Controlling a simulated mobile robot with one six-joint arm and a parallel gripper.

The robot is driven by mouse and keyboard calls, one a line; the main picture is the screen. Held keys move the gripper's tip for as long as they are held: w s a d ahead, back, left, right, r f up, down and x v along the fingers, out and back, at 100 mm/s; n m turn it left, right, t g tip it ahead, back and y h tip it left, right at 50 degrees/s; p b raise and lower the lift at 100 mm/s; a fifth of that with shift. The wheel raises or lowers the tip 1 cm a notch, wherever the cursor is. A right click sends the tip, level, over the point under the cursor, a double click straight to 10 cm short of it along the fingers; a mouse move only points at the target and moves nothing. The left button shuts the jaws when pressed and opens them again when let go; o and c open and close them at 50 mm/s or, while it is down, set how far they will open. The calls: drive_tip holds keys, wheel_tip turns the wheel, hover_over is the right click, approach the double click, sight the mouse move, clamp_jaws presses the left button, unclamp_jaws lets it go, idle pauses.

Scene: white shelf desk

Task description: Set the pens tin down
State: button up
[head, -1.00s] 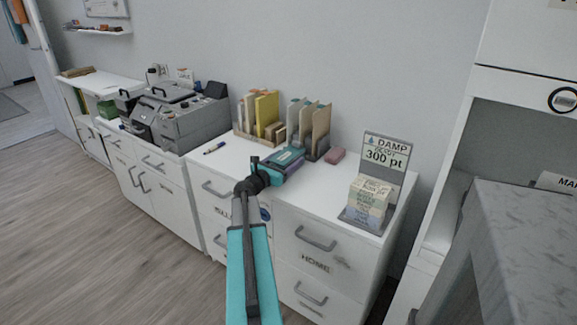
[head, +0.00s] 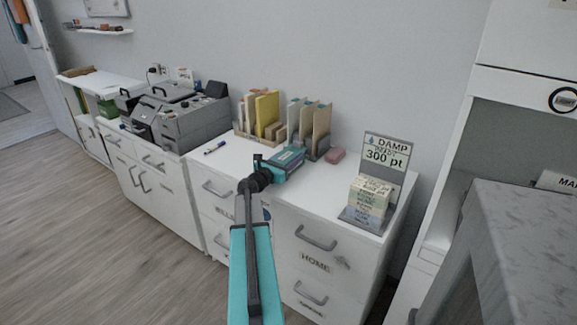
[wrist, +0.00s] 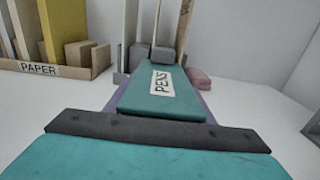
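The pens tin (head: 290,157) is a teal, box-like thing at the end of my arm, low over or on the white cabinet top; I cannot tell whether it touches. In the wrist view, the tin (wrist: 165,102) lies straight ahead with a white PENS label and purple showing along its sides. My gripper (head: 275,167) is at the tin and appears shut on it; the fingers are not clearly seen. In the wrist view, its dark bar and teal body fill the bottom.
Behind the tin stands a grey organiser (head: 313,140) with upright boards, with a pink block (head: 335,155) to its right. The PAPER rack (wrist: 40,68) is to the left. A pen (head: 215,147) lies farther left. A DAMP sign (head: 387,152) with stacked blocks (head: 368,198) stands right.

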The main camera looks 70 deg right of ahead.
drive_tip(key=c, duration=0.4)
drive_tip(key=shift+o, duration=0.2)
drive_tip(key=shift+r, duration=0.15)
drive_tip(key=shift+r, duration=0.85)
wheel_tip(320, 180, up, 2)
drive_tip(key=s+a+r+p, duration=0.1)
drive_tip(key=s+a, duration=0.4)
drive_tip(key=a, duration=0.7)
drive_tip(key=shift+a+p, duration=0.2)
drive_tip(key=shift+p, duration=0.15)
drive_tip(key=p, duration=0.6)
drive_tip(key=shift+s+a+r+p, duration=0.15)
drive_tip(key=shift+s+a+p, duration=0.1)
drive_tip(key=shift+a+p, duration=0.1)
